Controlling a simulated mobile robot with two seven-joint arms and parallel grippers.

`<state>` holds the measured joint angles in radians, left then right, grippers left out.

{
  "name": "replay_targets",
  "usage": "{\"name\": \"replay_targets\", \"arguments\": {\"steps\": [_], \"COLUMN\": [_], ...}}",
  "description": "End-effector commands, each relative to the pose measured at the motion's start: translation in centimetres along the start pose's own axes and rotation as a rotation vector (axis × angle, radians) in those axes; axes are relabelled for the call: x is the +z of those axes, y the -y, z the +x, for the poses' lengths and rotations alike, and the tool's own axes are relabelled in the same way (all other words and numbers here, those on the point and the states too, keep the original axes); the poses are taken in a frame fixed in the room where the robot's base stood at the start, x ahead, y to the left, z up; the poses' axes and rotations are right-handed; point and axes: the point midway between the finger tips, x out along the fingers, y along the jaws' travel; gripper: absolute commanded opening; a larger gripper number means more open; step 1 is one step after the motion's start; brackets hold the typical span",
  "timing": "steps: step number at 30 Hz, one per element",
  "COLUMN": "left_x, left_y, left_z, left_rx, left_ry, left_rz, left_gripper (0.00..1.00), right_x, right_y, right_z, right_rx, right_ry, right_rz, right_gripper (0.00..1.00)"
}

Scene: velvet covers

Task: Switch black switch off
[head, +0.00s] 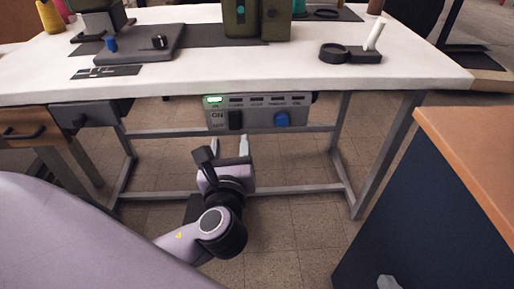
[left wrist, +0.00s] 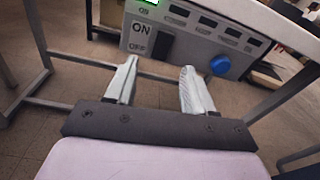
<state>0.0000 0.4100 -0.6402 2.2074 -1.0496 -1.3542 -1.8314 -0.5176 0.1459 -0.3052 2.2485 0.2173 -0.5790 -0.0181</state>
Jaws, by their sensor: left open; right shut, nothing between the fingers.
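The black switch (head: 235,120) is on the front of a grey control panel (head: 260,119) under the white table, beside the ON and OFF labels. It also shows in the left wrist view (left wrist: 157,46). A green light (head: 214,99) is lit at the panel's upper left. My left gripper (head: 229,146) is open and empty, below and in front of the panel. In the left wrist view its two fingers (left wrist: 155,88) are spread, with the switch beyond them, apart. Only a pale tip of my right gripper (head: 388,282) shows at the bottom edge, shut.
A blue knob (head: 281,119) is on the panel's right part. The white table (head: 180,77) bears a green machine (head: 240,20) and small tools. Metal legs and a low crossbar frame the space below. A dark blue cabinet (head: 420,190) stands at the right.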

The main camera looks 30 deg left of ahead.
Motion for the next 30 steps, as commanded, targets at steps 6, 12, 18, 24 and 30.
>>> {"name": "replay_targets", "arguments": {"steps": [6,12,18,24,30], "left_x": [0.6,0.8,1.1,1.3,1.3], "left_y": [-0.6,-0.8,-0.9,-1.0,-1.0], "left_z": [0.0,2.0,5.1,6.8,7.1], "left_rx": [0.046,0.052,0.051,0.050,0.049], "left_ry": [0.082,0.091,0.089,0.086,0.084], "left_rz": [0.121,0.132,0.131,0.130,0.130], "left_gripper": [0.53,0.53,0.53,0.53,0.53], "right_x": [0.9,0.9,1.1,0.9,0.9], "right_y": [0.3,0.6,1.2,1.7,1.8], "right_z": [0.7,1.1,1.6,1.9,1.9], "right_rx": [-0.022,-0.044,-0.082,-0.106,-0.110], "right_ry": [-0.012,-0.021,-0.033,-0.041,-0.042], "right_rz": [0.005,0.025,0.061,0.082,0.085], "right_gripper": [0.00,0.00,0.00,0.00,0.00]}}
